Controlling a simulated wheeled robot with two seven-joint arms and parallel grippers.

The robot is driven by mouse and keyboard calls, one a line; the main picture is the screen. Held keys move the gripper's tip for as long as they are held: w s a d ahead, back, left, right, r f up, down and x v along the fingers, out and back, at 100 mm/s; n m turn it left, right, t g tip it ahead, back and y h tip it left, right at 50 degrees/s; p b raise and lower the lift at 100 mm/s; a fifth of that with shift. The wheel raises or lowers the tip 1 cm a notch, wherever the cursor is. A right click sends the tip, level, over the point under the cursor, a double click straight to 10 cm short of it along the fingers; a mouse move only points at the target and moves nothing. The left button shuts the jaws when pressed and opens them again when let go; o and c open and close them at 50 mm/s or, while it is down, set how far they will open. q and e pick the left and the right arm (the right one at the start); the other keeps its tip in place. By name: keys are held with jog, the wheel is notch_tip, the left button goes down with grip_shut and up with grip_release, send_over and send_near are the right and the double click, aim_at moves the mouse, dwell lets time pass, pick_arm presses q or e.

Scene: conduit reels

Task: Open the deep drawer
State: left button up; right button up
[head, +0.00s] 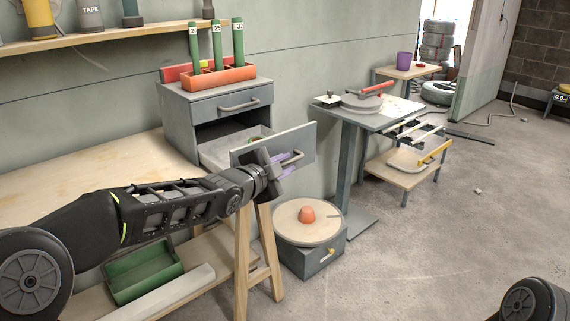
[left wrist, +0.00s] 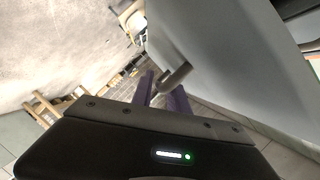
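The deep drawer (head: 304,140) is the lower drawer of the grey cabinet (head: 178,119); it stands well pulled out, with its dark opening showing behind. Part of its inside shows, with something small and green in it. My left gripper (head: 289,160) is at the drawer's front, its purple fingers on either side of the bar handle. In the left wrist view the grey handle (left wrist: 176,77) lies between the purple fingers (left wrist: 161,98), and the gripper looks shut on it. The grey drawer front (left wrist: 225,60) fills the right side. My right gripper is out of view.
The upper drawer (head: 231,106) is shut, below an orange rack (head: 220,77) holding green tubes. A wooden bench (head: 90,175) is at the left. A round-topped grey unit (head: 308,258) stands on the floor below the drawer. Open floor lies to the right.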

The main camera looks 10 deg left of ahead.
pick_arm(q)
jog(key=p+v, duration=0.1)
jog(key=v, duration=0.5)
jog(key=shift+s+a+r, duration=0.1)
jog(key=shift+s+r, duration=0.05)
jog(key=shift+s+a, duration=0.15)
jog(key=shift+s, duration=0.3)
jog(key=shift+s, duration=0.1)
